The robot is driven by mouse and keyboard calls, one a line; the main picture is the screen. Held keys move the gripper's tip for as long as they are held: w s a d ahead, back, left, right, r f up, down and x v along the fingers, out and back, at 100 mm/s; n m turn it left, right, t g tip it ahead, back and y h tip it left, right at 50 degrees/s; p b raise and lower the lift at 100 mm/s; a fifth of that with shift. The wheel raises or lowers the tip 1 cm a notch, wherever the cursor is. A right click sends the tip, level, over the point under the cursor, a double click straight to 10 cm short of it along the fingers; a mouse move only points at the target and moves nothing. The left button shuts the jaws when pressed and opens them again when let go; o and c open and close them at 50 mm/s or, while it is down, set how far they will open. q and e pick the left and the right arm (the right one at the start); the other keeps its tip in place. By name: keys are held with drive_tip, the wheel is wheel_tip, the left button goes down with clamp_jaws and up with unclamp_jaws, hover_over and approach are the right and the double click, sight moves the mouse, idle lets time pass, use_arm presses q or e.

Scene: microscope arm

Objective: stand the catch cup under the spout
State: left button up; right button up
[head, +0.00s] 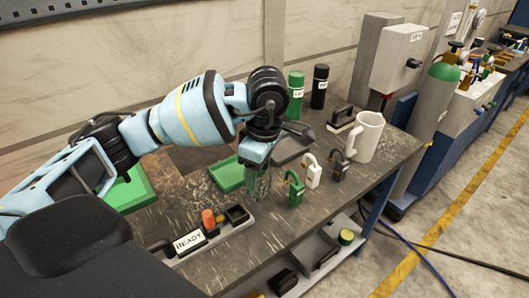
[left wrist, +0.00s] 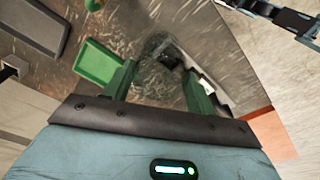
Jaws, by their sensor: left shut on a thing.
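My left gripper (head: 258,188) reaches in from the left and points down, low over the workbench. It is shut on a see-through, dark-looking thing (left wrist: 162,48), seen between its green fingers in the left wrist view. This looks like a clear cup, perhaps the catch cup, but the fingers hide much of it. I cannot tell whether its base touches the bench. A white mug (head: 366,138) stands upright at the right end of the bench, apart from the gripper. I cannot pick out a spout. My right gripper is not in view.
A green tray (head: 226,174) lies left of the gripper, a dark tray (head: 292,148) behind it. Green (head: 295,190), white (head: 312,171) and black (head: 339,166) padlocks stand to the right. A holder with a READY label (head: 189,241) is in front. Two bottles stand behind.

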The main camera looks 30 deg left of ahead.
sight(263, 181)
use_arm(q)
drive_tip(key=m, duration=0.2)
drive_tip(key=shift+d+f+m, duration=0.1)
drive_tip(key=shift+d+m, duration=0.2)
drive_tip(key=shift+d, duration=0.05)
drive_tip(key=shift+s+d+m+t, duration=0.2)
drive_tip(key=shift+d+m+t, duration=0.1)
drive_tip(key=shift+m, duration=0.7)
drive_tip(key=m, duration=0.1)
drive_tip(key=s+m, duration=0.1)
drive_tip(key=m, duration=0.1)
drive_tip(key=d+m, duration=0.1)
drive_tip(key=shift+s+m+t, duration=0.25)
drive_tip(key=shift+m+t, duration=0.05)
drive_tip(key=s+d+m, duration=0.1)
drive_tip(key=m, duration=0.5)
drive_tip(key=s+d+m+h, duration=0.1)
drive_tip(key=m, duration=0.3)
drive_tip(key=shift+s+d+f, duration=0.3)
drive_tip(key=shift+s+d, duration=0.05)
